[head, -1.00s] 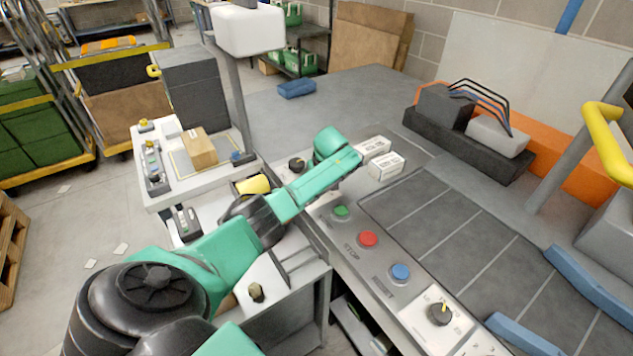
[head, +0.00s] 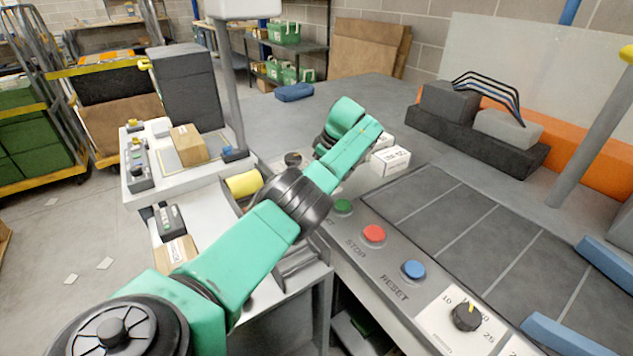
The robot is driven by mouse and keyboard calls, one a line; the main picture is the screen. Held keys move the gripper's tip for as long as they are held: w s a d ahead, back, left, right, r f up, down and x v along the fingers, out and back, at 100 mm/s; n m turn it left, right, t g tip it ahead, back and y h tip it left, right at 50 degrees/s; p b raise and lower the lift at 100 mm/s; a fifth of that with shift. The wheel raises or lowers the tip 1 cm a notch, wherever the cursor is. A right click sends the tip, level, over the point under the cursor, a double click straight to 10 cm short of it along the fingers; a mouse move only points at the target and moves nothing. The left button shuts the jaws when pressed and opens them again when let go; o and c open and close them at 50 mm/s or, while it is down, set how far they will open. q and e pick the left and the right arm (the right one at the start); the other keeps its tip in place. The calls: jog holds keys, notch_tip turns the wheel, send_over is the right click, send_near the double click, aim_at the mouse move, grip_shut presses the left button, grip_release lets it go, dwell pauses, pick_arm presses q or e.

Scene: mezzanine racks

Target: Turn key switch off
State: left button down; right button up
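A small round dark knob or switch (head: 293,159) shows on the panel, just left of my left arm's far end. It may be the key switch, but it is too small to make out a key or its position. A larger black knob with a yellow mark (head: 466,316) sits on a white numbered plate at the lower right. My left arm reaches from the lower left across the panel. Its green far end hides part of the panel, and the fingers of its gripper do not show. My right gripper is out of view.
Green (head: 343,206), red (head: 373,233) and blue (head: 413,270) buttons line the panel's edge. White boxes (head: 390,160) stand right of the arm. A grey post (head: 229,90) rises behind, left of it. A cardboard box (head: 188,145) sits on the white table at left.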

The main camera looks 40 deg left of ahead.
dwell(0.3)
pick_arm(q)
jog(key=shift+c, duration=1.7)
grip_release()
jog(key=p+v, duration=0.4)
jog(key=v, duration=1)
jog(key=shift+r, duration=0.2)
jog(key=shift+w, duration=0.1)
